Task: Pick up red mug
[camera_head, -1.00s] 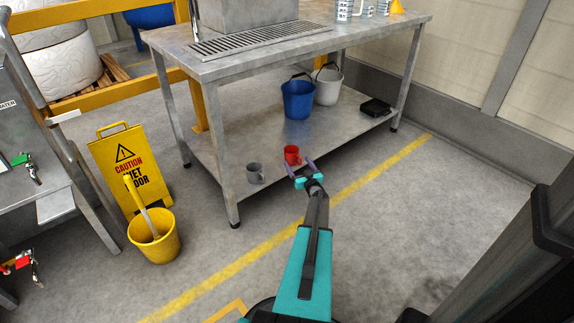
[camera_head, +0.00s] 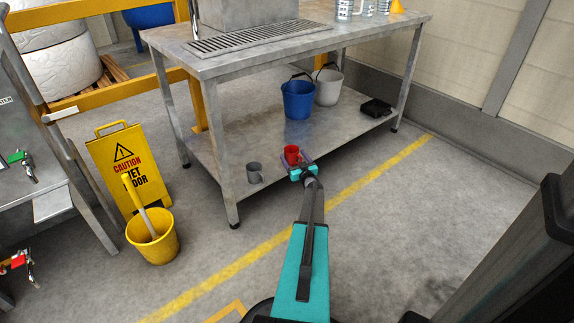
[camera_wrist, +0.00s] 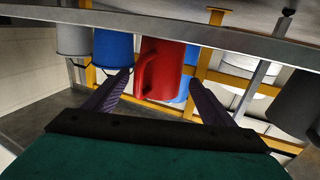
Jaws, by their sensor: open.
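The red mug (camera_head: 292,153) stands on the lower shelf (camera_head: 240,150) of the metal table, near its front edge. My gripper (camera_head: 300,163) is open at the mug, with one finger on either side of its lower part in the head view. The mug's far side is hidden.
A grey mug (camera_head: 254,172) stands left of the red mug on the same shelf. A blue bucket (camera_head: 298,100), a white bucket (camera_head: 328,87) and a black tray (camera_head: 376,108) are farther back. The tabletop (camera_head: 300,48) overhangs the shelf. A yellow bucket (camera_head: 155,245) stands on the floor left.

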